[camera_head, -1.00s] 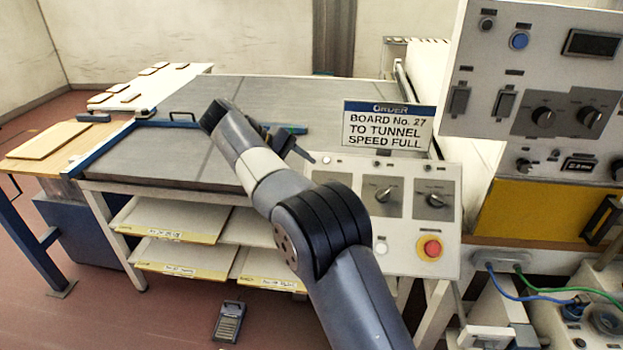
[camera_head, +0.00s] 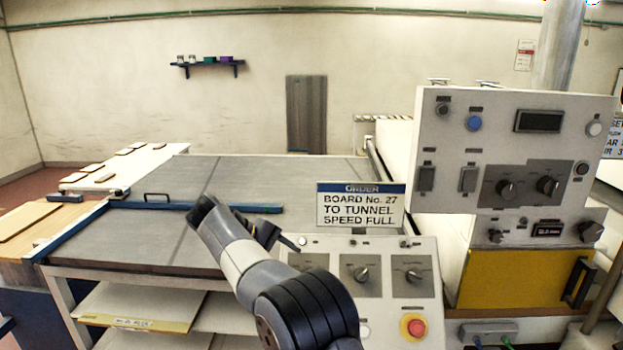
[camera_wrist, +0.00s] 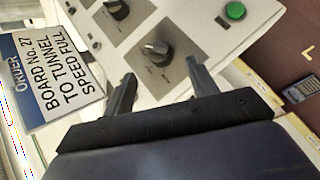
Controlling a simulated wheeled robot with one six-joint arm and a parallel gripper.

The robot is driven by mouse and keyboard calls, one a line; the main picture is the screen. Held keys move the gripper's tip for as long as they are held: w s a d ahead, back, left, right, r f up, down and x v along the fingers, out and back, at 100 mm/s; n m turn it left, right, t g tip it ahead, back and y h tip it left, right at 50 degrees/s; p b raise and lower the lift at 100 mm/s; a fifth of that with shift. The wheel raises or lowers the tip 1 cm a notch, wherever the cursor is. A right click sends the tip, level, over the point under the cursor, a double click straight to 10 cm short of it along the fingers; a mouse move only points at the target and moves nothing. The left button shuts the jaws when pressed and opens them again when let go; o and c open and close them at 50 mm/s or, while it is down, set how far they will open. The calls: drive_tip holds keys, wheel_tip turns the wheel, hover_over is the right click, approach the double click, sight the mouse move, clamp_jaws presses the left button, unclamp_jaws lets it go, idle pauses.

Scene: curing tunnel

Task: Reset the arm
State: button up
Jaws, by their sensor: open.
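My gripper shows in the wrist view (camera_wrist: 160,90) with its two dark fingers apart and nothing between them. It hangs over the white control panel, whose black knob (camera_wrist: 155,52) shows beyond the fingers. In the head view my grey arm reaches up from the bottom and bends over the left side of the panel (camera_head: 385,255). The gripper's end is partly hidden behind the arm there, with one dark finger (camera_head: 289,243) showing. The order sign (camera_head: 360,205), reading "BOARD No. 27 TO TUNNEL SPEED FULL", stands at the panel's back edge, right of my arm.
A red stop button (camera_head: 417,326) is at the panel's lower right, and a green button (camera_wrist: 235,11) shows in the wrist view. A grey table with a blue rail (camera_head: 200,206) lies left. An upright switch cabinet (camera_head: 510,140) stands right. Shelves with boards (camera_head: 145,306) sit below the table.

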sight(300, 270)
drive_tip(key=x, duration=0.6)
drive_tip(key=shift+f, duration=0.1)
